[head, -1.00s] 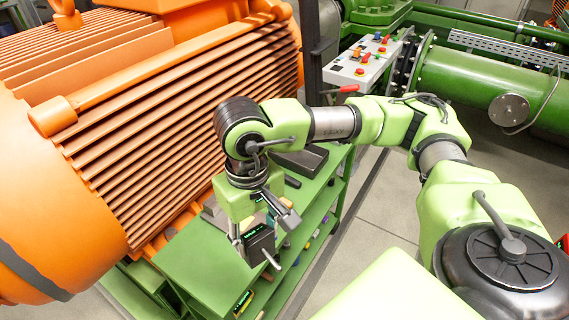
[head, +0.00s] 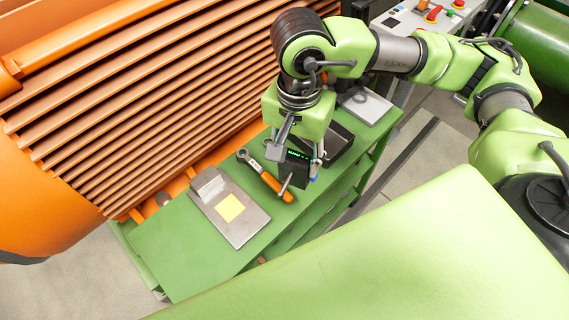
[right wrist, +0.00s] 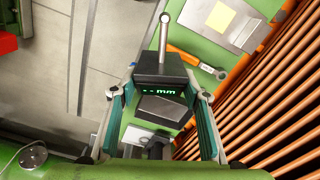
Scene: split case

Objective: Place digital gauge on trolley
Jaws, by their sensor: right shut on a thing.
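The digital gauge (head: 293,170) is a dark box with a green lit display and a thin metal stem. My right gripper (head: 296,150) is shut on it in the head view, above the green trolley (head: 190,258). In the right wrist view the gauge (right wrist: 160,72) sits between the two fingers of the gripper (right wrist: 160,100), its display reading "mm" and its stem pointing away. The trolley top also shows behind it in the right wrist view (right wrist: 200,38). I cannot tell the exact gap between gauge and trolley. My left gripper is not in view.
The orange finned motor (head: 120,100) stands along the trolley's far side. Bare green top shows at the near left.

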